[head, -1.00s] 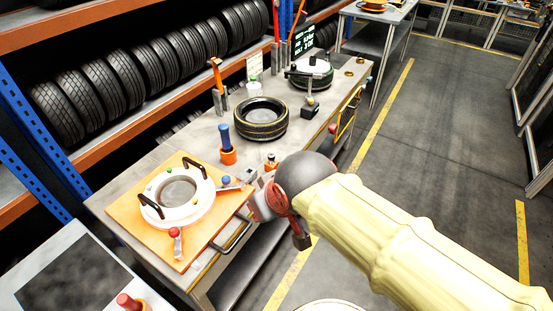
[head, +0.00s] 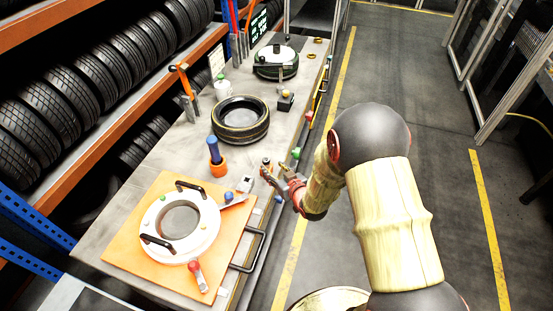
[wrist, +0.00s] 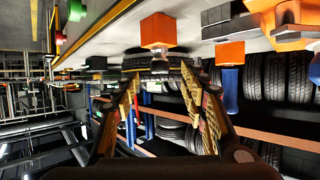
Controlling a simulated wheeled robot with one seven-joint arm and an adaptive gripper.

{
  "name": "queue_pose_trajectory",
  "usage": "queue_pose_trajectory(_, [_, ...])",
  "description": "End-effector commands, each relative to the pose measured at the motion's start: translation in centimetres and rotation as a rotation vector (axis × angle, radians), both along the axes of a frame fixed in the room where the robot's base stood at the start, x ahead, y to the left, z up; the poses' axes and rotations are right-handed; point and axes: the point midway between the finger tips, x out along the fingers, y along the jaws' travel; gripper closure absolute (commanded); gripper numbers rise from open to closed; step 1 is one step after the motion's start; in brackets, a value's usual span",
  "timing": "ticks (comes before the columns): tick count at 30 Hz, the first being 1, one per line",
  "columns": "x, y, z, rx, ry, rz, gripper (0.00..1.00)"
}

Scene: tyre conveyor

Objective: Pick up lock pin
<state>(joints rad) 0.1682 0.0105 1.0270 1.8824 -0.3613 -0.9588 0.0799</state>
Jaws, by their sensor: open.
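A small orange block with a short metal-topped piece (head: 267,163) stands near the bench's front edge. I cannot tell for sure which is the lock pin. My gripper (head: 272,178) is open and empty beside the small block, at the bench edge. The wrist view is upside down; there the orange block (wrist: 158,30) is ahead of the open fingers (wrist: 165,92), apart from them. The blue handle (wrist: 229,88) shows beyond the right finger.
An orange board (head: 130,245) carries a white ring with black handles (head: 157,222) and red and blue-knobbed clamps. A tyre (head: 240,120) lies behind the holder, with a lidded wheel (head: 275,62) farther back. Tyre racks line the left; the floor at right is clear.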

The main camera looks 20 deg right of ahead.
Motion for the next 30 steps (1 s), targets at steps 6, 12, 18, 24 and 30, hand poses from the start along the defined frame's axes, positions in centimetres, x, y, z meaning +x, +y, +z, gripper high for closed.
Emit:
queue_pose_trajectory(6, [1.4, 0.4, -0.9, 0.006, -0.01, 0.006, 0.57])
queue_pose_trajectory(12, [3.3, 0.7, -1.5, 0.006, -0.01, 0.006, 0.57])
queue_pose_trajectory(18, [6.0, 1.1, -2.4, 0.007, -0.009, 0.004, 0.57])
queue_pose_trajectory(24, [7.2, 1.3, -2.8, 0.006, -0.009, 0.003, 0.57])
queue_pose_trajectory(30, [7.2, 1.3, -2.8, 0.006, -0.009, 0.003, 0.57])
